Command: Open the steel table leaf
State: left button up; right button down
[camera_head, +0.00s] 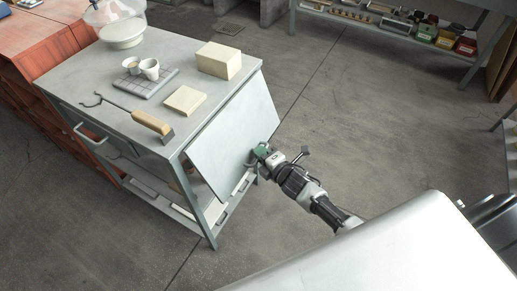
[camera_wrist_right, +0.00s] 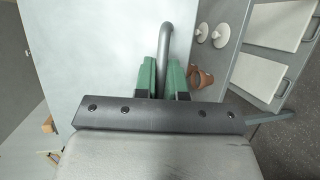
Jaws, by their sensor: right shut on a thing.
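The steel table (camera_head: 95,75) stands at the left of the head view. Its grey leaf (camera_head: 232,135) slants down and outward from the table's right side, tilted between hanging and level. My right gripper (camera_head: 259,154) is at the leaf's lower outer edge. In the right wrist view its green fingers (camera_wrist_right: 162,77) are shut on a grey bar handle (camera_wrist_right: 165,45), with the pale leaf (camera_wrist_right: 100,60) behind. The exact contact is partly hidden by the fingers. My left gripper is in neither view.
On the table top are a cream box (camera_head: 218,61), a cream slab (camera_head: 184,101), white cups (camera_head: 149,68), a wooden-handled tool (camera_head: 150,122) and a glass dome (camera_head: 115,18). A shelf (camera_head: 400,28) with small bins stands at the back right. The floor right of the leaf is clear.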

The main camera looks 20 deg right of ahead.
jog(key=shift+s+d+r, duration=0.1)
jog(key=shift+s+r, duration=0.05)
jog(key=shift+r, duration=0.1)
jog(key=r+g+p, duration=0.1)
jog(key=p, duration=0.2)
jog(key=shift+s+d, duration=0.35)
jog(key=shift+s, duration=0.05)
pick_arm(q)
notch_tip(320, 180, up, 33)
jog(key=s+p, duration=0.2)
jog(key=p, duration=2.8)
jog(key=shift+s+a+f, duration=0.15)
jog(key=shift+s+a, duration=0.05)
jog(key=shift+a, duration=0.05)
pick_arm(e)
jog(key=s+d+r+g+h, duration=0.1)
jog(key=s+d+r+g, duration=0.1)
jog(key=r, duration=0.7)
jog(key=s+d+r+n+g+h, duration=0.1)
jog(key=s+r+g, duration=0.1)
jog(key=r, duration=0.8)
jog(key=shift+s+d+r+n, duration=0.2)
jog(key=shift+s+d+n, duration=0.1)
jog(key=shift+s+d, duration=0.15)
jog(key=shift+a+r, duration=0.1)
jog(key=c, duration=1.5)
grip_release()
jog(key=shift+w, duration=0.1)
